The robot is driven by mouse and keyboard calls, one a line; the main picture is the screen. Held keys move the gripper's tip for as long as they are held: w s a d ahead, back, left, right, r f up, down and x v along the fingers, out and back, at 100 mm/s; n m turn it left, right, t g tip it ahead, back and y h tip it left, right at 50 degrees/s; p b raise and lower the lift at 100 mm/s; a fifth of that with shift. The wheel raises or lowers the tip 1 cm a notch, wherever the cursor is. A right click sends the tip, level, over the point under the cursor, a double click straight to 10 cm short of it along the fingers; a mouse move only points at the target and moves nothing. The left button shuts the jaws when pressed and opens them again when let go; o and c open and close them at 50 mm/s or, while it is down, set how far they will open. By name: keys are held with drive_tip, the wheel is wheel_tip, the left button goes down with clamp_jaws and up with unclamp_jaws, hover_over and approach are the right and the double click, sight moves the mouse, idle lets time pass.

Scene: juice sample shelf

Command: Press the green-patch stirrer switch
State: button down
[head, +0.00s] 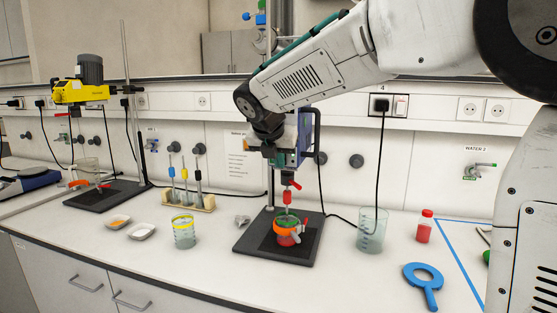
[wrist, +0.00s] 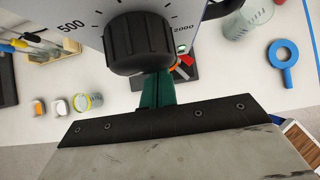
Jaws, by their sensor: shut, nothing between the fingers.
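The stirrer (head: 304,132) at the middle of the bench has a blue-grey body, mostly hidden behind my arm in the head view. In the wrist view its pale face (wrist: 88,32) fills the top, with a large black knob (wrist: 140,42) and a scale marked 500 to 2000. My gripper (wrist: 157,88) has green fingers, shut and empty, just below the knob. The knob covers the fingertips, so I cannot tell whether they touch the stirrer. A second, yellow stirrer (head: 82,92) stands at the left.
A yellow-banded beaker (head: 184,233), small dishes (head: 141,231) and a wooden rack (head: 205,205) are left. The front middle bench is clear.

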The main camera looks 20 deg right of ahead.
drive_tip(key=shift+r, duration=0.95)
drive_tip(key=shift+s, duration=0.1)
drive_tip(key=s+a+f+v, duration=0.1)
drive_tip(key=v, duration=1.1)
drive_tip(key=shift+s+a, duration=0.35)
drive_tip(key=shift+s, duration=0.15)
drive_tip(key=shift+f, duration=0.2)
